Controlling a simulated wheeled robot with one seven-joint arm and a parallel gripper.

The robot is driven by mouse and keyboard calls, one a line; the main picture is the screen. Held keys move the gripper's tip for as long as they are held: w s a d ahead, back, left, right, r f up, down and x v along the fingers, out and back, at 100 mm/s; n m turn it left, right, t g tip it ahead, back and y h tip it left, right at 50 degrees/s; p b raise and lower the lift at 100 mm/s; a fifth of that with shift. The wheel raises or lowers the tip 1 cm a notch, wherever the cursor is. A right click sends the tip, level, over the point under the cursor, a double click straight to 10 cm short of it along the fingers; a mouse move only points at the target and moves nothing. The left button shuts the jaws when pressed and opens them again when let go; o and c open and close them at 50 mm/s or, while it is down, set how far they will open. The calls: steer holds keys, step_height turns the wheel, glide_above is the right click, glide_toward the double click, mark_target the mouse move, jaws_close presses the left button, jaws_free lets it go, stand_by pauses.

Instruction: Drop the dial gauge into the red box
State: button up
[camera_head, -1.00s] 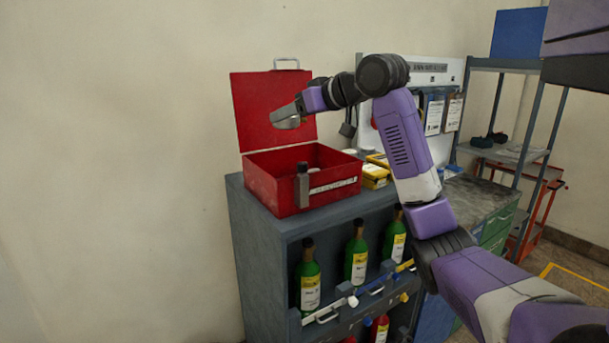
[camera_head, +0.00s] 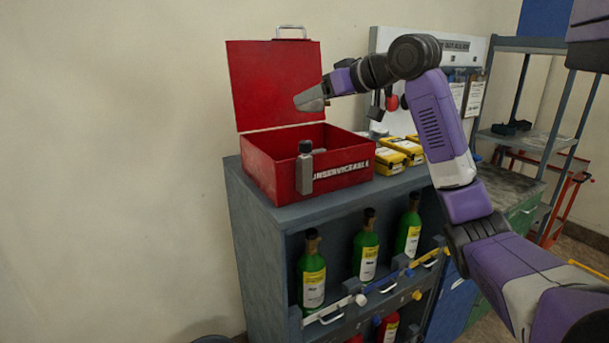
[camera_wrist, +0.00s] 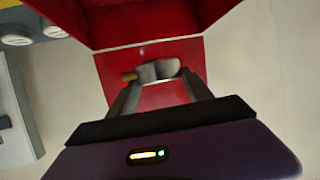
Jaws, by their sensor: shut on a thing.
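The red box (camera_head: 330,182) stands on top of the grey cabinet with its lid (camera_head: 275,85) raised at the back and its front marked "UNSERVICEABLE". My gripper (camera_head: 308,100) is above the box, in front of the raised lid. In the wrist view my gripper (camera_wrist: 158,78) is shut on a small grey rounded thing with a brass-coloured stem, which I take to be the dial gauge (camera_wrist: 160,69).
A small grey dark-capped bottle (camera_head: 304,170) stands at the box's front. Yellow cases (camera_head: 392,158) sit to the right of the box. Green bottles (camera_head: 366,245) stand in the cabinet (camera_head: 255,225) below.

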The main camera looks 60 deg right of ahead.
steer(key=shift+f, duration=0.5)
steer(key=o, duration=1.7)
steer(key=shift+c, duration=0.2)
steer(key=b+v, duration=0.1)
steer(key=v, duration=0.7)
steer(key=shift+b, duration=0.3)
